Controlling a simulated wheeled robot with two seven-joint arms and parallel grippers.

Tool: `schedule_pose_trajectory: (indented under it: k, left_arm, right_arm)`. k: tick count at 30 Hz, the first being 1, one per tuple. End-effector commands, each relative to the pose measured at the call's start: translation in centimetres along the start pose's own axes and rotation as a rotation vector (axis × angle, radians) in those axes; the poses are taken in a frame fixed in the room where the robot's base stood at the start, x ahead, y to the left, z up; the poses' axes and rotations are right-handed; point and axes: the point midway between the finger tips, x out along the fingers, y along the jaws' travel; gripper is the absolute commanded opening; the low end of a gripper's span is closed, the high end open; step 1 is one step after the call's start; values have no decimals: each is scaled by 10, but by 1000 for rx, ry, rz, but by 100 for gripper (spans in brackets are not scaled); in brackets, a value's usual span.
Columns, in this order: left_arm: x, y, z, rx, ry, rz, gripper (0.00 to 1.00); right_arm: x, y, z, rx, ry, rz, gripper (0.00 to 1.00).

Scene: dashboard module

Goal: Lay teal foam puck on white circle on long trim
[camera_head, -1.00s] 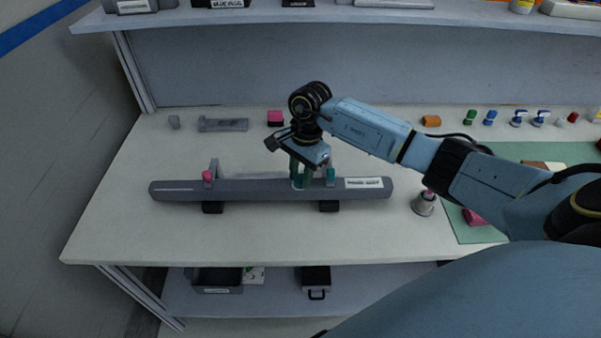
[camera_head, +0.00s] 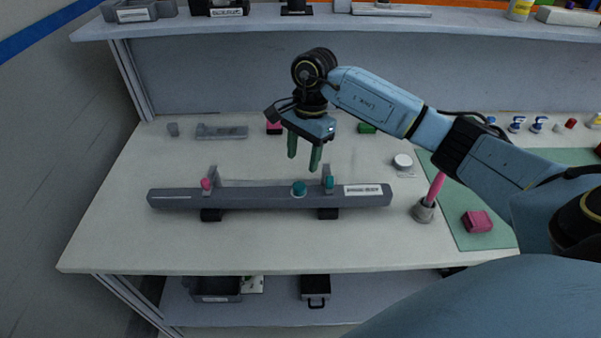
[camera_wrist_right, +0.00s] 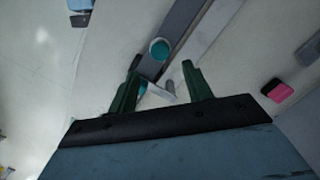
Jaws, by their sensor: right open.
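The teal foam puck (camera_head: 299,188) lies on the top of the long grey trim (camera_head: 250,196), right of its middle. A thin pale edge, likely the white circle, shows around the puck's base; the rest of the circle is hidden under it. The puck also shows in the right wrist view (camera_wrist_right: 160,48), beyond the fingertips. My right gripper (camera_head: 303,165) is open and empty, above and behind the trim, apart from the puck. Its two green fingers also show in the right wrist view (camera_wrist_right: 162,72). My left gripper is not in view.
The trim rests on two black supports (camera_head: 212,215), with a pink peg (camera_head: 206,184) and a teal peg (camera_head: 329,182) at its back edge. A grey holder (camera_head: 424,212) with a pink stick stands at right, near a green mat (camera_head: 465,235). The table's front is clear.

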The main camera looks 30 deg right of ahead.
Motion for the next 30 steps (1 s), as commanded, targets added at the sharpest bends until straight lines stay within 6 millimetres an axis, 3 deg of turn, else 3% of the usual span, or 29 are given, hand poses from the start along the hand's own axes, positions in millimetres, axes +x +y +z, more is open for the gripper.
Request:
schedule_pose_trajectory:
  k: [3,9,26,30]
  left_arm:
    - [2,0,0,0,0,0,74]
    - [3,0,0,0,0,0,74]
    - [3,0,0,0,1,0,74]
    - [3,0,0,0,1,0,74]
  right_arm:
    - [-21,0,0,-1,1,-2,50]
    - [-38,0,0,-1,0,1,50]
    - [-40,0,1,0,-2,1,50]
    - [-30,-6,21,-4,-73,-37,50]
